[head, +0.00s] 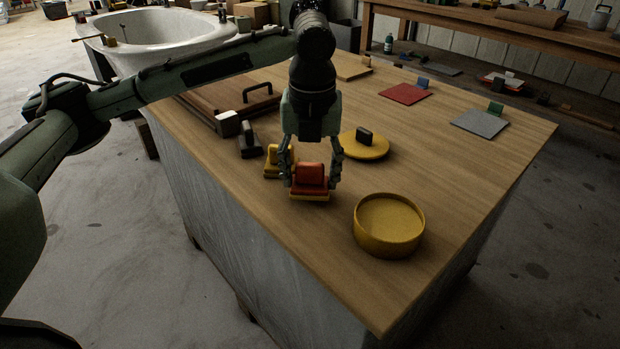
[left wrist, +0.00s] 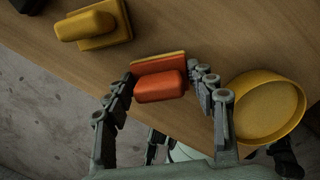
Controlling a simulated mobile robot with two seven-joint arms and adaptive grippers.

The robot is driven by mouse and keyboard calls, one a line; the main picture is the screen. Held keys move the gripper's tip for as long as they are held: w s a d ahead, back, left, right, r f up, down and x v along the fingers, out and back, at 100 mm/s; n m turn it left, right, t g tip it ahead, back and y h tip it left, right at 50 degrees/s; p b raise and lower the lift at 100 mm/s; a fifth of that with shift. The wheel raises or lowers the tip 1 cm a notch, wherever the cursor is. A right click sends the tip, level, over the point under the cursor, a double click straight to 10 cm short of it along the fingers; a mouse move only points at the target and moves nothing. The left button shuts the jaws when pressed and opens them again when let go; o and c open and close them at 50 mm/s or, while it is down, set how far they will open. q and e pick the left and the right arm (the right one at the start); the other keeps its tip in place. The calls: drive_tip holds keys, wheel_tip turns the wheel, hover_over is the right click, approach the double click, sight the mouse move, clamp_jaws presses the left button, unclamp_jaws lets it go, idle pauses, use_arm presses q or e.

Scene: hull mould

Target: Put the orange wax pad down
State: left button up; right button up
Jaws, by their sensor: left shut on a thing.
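The orange wax pad (head: 310,177) has an orange block handle on a flat base with a yellowish edge. My left gripper (head: 310,178) points down and is shut on it, one finger on each side. The pad is at the near left part of the wooden table; I cannot tell whether its base touches the top. In the left wrist view the orange wax pad (left wrist: 160,86) sits between the fingertips of my left gripper (left wrist: 162,80). My right gripper is not in the head view.
A yellow round tub (head: 389,225) stands right of the pad. A yellow pad (head: 272,160) and a black-handled block (head: 248,140) lie to its left. A yellow disc with a black handle (head: 364,146) lies behind. Red (head: 404,94) and grey (head: 479,124) sheets lie farther back. The table's (head: 340,262) near edge is close.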

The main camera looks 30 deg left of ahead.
use_arm(q)
drive_tip(key=shift+f, duration=0.55)
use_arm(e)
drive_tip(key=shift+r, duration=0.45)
use_arm(q)
drive_tip(key=o, duration=1.1)
drive_tip(key=shift+f, duration=0.1)
drive_tip(key=o, duration=0.4)
drive_tip(key=shift+c, duration=0.2)
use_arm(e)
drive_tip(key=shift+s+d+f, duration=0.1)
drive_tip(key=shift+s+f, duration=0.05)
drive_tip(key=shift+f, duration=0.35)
